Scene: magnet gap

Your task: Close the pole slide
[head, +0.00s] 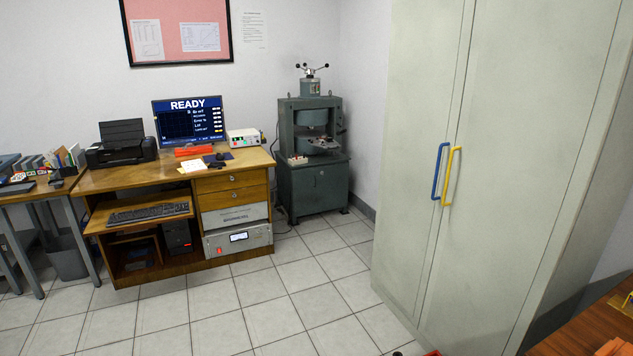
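A grey-green machine (309,112), which looks like the magnet, stands in the back corner on a cabinet (318,188) of the same colour. It has a rounded block in its upper frame and a dark, open-looking gap below it. Small parts (324,143) sit low in the gap, too small to make out. A two-armed handle with dark knobs (312,69) tops the machine. I cannot tell which part is the pole slide or how it is set. Neither of my grippers is in view.
A wooden desk (150,183) left of the machine holds a monitor (189,118) reading READY, a printer (121,143) and a small instrument (243,138). A tall pale cabinet (510,130) with blue and yellow handles fills the right. Tiled floor (275,300) between them is clear.

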